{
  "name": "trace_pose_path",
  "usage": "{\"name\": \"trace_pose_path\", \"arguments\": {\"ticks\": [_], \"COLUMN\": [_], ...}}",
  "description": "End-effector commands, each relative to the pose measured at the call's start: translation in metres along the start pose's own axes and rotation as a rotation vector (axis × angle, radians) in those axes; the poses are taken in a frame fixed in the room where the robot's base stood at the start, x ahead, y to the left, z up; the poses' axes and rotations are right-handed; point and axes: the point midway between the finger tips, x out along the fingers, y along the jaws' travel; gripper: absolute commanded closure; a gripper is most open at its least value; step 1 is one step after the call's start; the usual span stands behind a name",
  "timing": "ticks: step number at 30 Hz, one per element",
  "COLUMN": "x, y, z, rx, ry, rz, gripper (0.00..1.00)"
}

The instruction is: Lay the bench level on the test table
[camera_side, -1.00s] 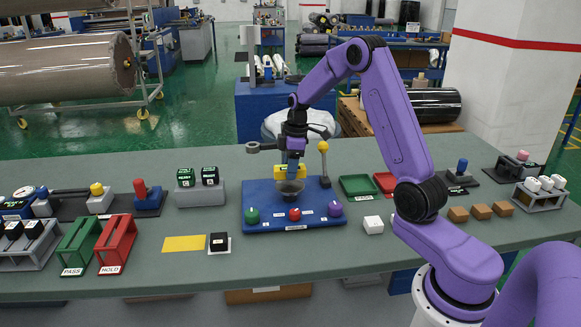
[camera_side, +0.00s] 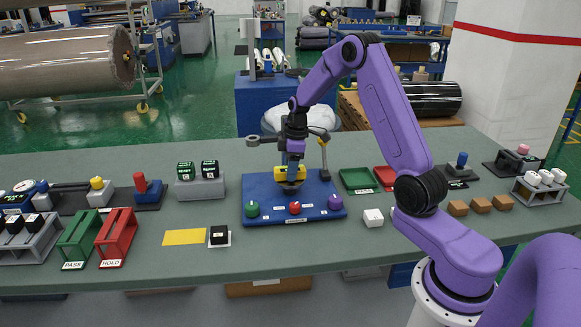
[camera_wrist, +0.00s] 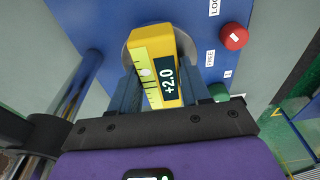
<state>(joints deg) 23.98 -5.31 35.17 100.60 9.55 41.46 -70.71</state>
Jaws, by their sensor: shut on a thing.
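The bench level is a yellow block (camera_side: 281,174) with a scale and a dark display reading +2.0. It also shows in the wrist view (camera_wrist: 153,42). My gripper (camera_side: 292,171) points down and is shut on it, with a finger on each side in the wrist view (camera_wrist: 160,88). The test table's round grey top (camera_side: 291,186) is directly below the level, on a blue base (camera_side: 265,218). The level is at or just above this top; I cannot tell whether they touch. Level and fingers hide much of the top.
The blue base carries green (camera_side: 252,208), red (camera_side: 295,208) and purple (camera_side: 335,202) knobs, and an upright post (camera_side: 325,160) close to the gripper's right. The bench front is mostly clear.

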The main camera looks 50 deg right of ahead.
Motion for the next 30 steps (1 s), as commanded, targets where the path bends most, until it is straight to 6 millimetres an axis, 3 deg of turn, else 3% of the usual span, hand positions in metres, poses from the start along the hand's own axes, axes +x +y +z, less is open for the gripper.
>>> {"name": "trace_pose_path", "arguments": {"ticks": [2, 3, 5, 17, 23, 30], "x": [0.0, 0.0, 0.0, -0.007, -0.038, -0.089], "y": [0.0, 0.0, 0.0, 0.0, 0.001, 0.001], "z": [0.0, 0.0, 0.0, 0.0, -0.001, 0.0], "rx": [0.0, 0.0, 0.0, 0.0, 0.0, 0.0], "ry": [0.0, 0.0, 0.0, 0.0, 0.003, 0.002], "rz": [0.001, 0.001, 0.001, 0.001, 0.006, 0.006], "gripper": [0.89, 0.41, 0.24, 0.24, 0.24, 0.24]}}
